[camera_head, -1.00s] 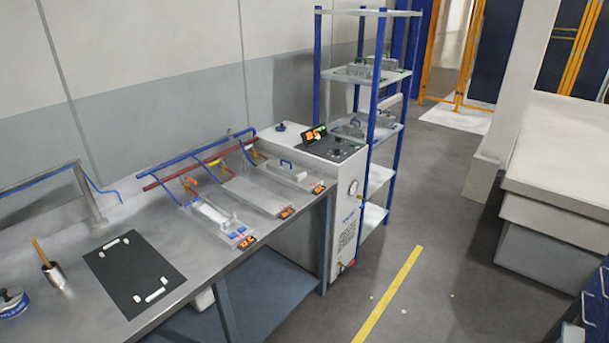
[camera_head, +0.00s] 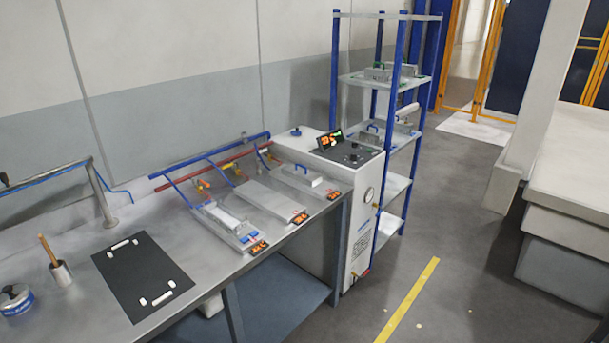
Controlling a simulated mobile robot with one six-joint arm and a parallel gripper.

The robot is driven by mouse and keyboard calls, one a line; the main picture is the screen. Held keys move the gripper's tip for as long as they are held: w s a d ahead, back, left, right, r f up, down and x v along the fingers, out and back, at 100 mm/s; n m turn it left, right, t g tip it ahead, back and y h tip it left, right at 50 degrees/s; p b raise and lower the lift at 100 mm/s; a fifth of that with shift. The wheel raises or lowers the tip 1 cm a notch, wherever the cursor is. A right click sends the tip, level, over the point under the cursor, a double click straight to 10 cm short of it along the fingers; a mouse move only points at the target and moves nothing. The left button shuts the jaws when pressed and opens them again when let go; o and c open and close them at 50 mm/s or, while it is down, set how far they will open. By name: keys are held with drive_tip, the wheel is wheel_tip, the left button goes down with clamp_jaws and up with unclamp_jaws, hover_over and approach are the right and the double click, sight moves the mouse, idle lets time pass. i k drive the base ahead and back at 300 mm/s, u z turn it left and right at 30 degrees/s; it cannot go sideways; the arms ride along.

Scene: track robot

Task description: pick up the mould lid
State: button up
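A grey metal block with a blue handle (camera_head: 303,176) sits on the right-hand heated plate (camera_head: 322,194) of the bench; it looks like a closed mould with its lid. Another block with a blue handle (camera_head: 373,137) is on the middle shelf of the rack, and one with a green handle (camera_head: 378,72) is on the shelf above. I cannot tell which of these carries the mould lid meant. An open-looking light mould part (camera_head: 222,216) lies on the left plate. The middle plate (camera_head: 268,203) is bare. My gripper is not in view.
A black mat (camera_head: 140,272) with white corner marks lies on the steel bench, beside a cup with a wooden-handled tool (camera_head: 61,272) and a blue-white tin (camera_head: 16,300). A control cabinet (camera_head: 352,225) stands between bench and rack (camera_head: 395,185).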

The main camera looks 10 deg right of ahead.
sight(306, 176)
drive_tip(key=u, duration=0.8)
drive_tip(key=k, duration=0.15)
drive_tip(key=z, duration=2.25)
drive_tip(key=i, duration=1.6)
drive_tip(key=u, duration=0.15)
